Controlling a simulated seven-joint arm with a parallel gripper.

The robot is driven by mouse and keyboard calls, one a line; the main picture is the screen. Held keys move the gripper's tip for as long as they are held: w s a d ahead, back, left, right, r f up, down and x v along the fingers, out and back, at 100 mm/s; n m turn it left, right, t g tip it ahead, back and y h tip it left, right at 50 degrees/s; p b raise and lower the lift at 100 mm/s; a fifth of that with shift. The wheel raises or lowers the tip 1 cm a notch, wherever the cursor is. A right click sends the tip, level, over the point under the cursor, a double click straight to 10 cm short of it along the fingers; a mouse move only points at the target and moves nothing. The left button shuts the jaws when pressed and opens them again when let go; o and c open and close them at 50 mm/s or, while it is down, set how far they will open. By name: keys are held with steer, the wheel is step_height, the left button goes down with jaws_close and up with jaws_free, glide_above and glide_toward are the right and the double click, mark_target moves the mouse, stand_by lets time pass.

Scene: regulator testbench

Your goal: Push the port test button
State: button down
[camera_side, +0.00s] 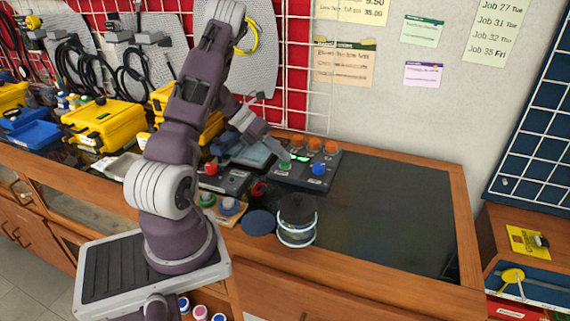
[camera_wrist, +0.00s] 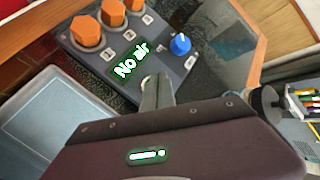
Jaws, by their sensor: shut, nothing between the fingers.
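The dark grey test panel (camera_wrist: 82,52) carries orange knobs (camera_wrist: 86,30), a blue knob (camera_wrist: 180,44) and a green-edged label reading "No air" (camera_wrist: 132,61). In the side view the panel (camera_side: 300,178) lies on the bench, with its blue knob (camera_side: 319,169) at the right. Several small pale squares (camera_wrist: 129,34) sit beside the knobs. I cannot tell which one, if any, is the port test button. My gripper (camera_wrist: 157,90) is shut and empty, with its tips over the panel's near edge, below the "No air" label. It also shows in the side view (camera_side: 284,153). Contact with the panel cannot be judged.
A second grey unit with a red knob (camera_side: 211,169) stands left of the panel. A dark-lidded clear jar (camera_side: 297,222) and a dark blue disc (camera_side: 259,222) stand in front. A pale blue tray (camera_wrist: 70,120) is at left in the wrist view. The bench's right is clear.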

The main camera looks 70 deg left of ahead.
mark_target(282, 163)
steer(key=shift+f, duration=0.5)
stand_by(0.3)
steer(key=shift+r, duration=0.95)
steer(key=shift+r, duration=0.1)
steer(key=shift+r, duration=2.45)
